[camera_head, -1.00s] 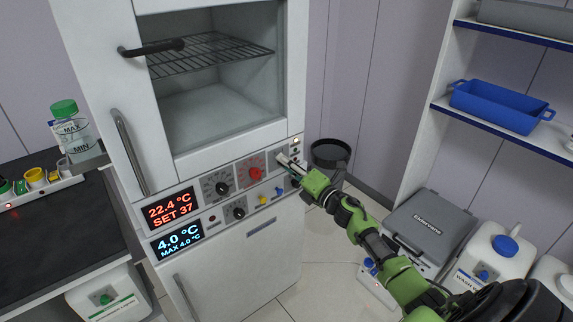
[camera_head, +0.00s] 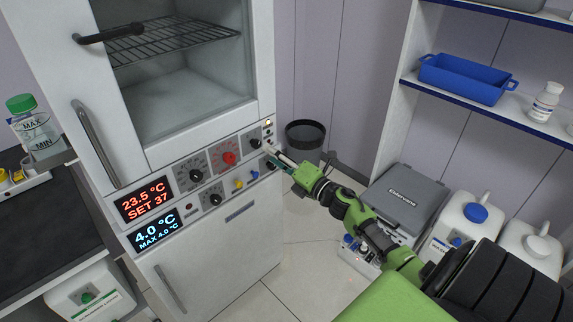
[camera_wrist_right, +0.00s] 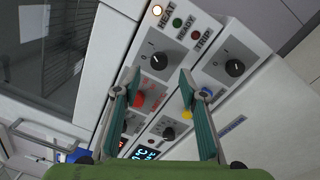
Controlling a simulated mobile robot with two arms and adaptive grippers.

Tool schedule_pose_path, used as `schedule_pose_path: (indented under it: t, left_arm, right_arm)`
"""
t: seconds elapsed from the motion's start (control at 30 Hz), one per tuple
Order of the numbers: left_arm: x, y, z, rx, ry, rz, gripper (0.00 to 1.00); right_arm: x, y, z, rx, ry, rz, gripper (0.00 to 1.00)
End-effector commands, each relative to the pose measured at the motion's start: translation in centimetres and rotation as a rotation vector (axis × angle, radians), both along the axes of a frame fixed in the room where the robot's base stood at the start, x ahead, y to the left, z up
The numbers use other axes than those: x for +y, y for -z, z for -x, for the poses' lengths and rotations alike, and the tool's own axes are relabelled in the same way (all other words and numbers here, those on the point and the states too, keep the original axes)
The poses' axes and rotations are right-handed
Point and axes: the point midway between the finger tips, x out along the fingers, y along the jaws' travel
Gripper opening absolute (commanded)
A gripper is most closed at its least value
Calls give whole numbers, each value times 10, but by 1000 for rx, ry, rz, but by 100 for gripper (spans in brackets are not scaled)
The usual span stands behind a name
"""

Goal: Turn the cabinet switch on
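The cabinet (camera_head: 185,137) has a control panel along its front. The upper row holds a black switch knob (camera_head: 255,143) at the right end, which shows in the wrist view (camera_wrist_right: 157,58) with I and O marks. A similar black knob (camera_wrist_right: 235,67) sits in the lower row. The HEAT lamp (camera_wrist_right: 157,10) is lit; READY and TRIP are dark. The red display (camera_head: 146,198) reads 23.5 °C, SET 37. My right gripper (camera_head: 272,153) is open and empty before the panel's right end, its fingers (camera_wrist_right: 158,78) apart. My left gripper is out of view.
A red knob (camera_head: 229,158) and other knobs sit left of the switch. A black bin (camera_head: 305,134) stands right of the cabinet. A grey case (camera_head: 403,197) and white canisters (camera_head: 464,222) stand on the floor at right. Shelves with a blue tray (camera_head: 465,80) are above.

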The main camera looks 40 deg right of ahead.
Motion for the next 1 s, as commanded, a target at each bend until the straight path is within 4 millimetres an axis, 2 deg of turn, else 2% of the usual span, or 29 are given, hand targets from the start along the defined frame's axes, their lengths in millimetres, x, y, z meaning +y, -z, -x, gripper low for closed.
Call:
schedule_pose_path:
  t: [0.03, 0.2, 0.4, 1.0]
  left_arm:
    - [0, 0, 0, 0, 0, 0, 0]
    - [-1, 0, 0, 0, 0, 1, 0]
    - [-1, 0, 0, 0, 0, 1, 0]
    - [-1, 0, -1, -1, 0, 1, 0]
  right_arm:
    - [-1, 2, 12, 3, 0, 1, 38]
    - [-3, 2, 39, 3, -1, 0, 38]
    - [-6, 2, 55, 1, 0, 0, 38]
    - [-6, 3, 57, 1, 0, -1, 38]
